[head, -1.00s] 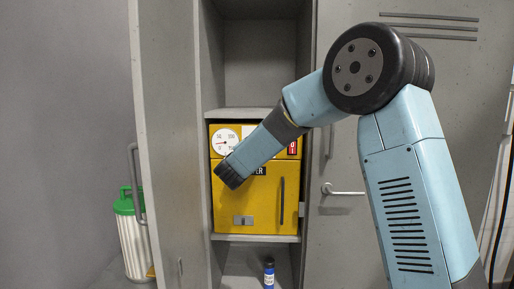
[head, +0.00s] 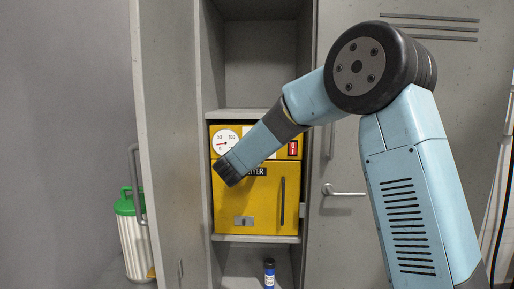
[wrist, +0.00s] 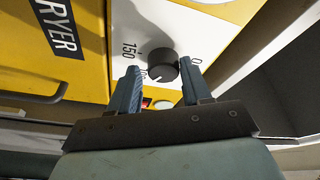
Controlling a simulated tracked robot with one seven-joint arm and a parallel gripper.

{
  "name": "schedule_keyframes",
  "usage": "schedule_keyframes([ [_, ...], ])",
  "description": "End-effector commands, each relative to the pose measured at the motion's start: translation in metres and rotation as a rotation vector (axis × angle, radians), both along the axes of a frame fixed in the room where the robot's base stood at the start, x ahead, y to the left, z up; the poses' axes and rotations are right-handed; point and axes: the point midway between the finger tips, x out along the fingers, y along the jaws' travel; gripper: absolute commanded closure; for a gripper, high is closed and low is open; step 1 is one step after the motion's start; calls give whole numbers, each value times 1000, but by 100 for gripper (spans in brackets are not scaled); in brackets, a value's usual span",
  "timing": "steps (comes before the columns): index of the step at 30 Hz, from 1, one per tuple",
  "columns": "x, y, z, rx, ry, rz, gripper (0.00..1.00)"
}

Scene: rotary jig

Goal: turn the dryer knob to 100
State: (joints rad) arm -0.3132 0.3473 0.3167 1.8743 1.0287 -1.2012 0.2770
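The yellow dryer (head: 261,208) sits on a locker shelf with a white dial (head: 225,140) at its upper left. The dial's needle points left, in the low part of its scale. The dark round knob (wrist: 162,68) shows in the wrist view on a white panel, with 150 to its left and 0 to its right; another mark is partly hidden. My gripper (wrist: 159,66) is open, with one finger on each side of the knob. Gaps seem to show, but I cannot tell whether either finger touches it. In the head view my arm hides the knob.
The open locker door (head: 167,150) stands left of the dryer. A shelf edge (head: 240,114) lies just above it. A blue bottle (head: 269,274) stands on the shelf below. A green-topped white container (head: 133,232) is on the far left.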

Motion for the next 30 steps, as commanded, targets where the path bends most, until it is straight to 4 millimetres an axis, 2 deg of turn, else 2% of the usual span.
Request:
schedule_keyframes([
  [1, 1, -2, -2, -1, 3, -2, 53],
  [6, 1, -1, 0, 0, 0, -1, 37],
  [17, -5, 3, 2, 0, -4, 3, 36],
  [23, -32, 13, -1, 0, -4, 4, 36],
  [30, -78, 29, -6, -1, -3, 5, 36],
])
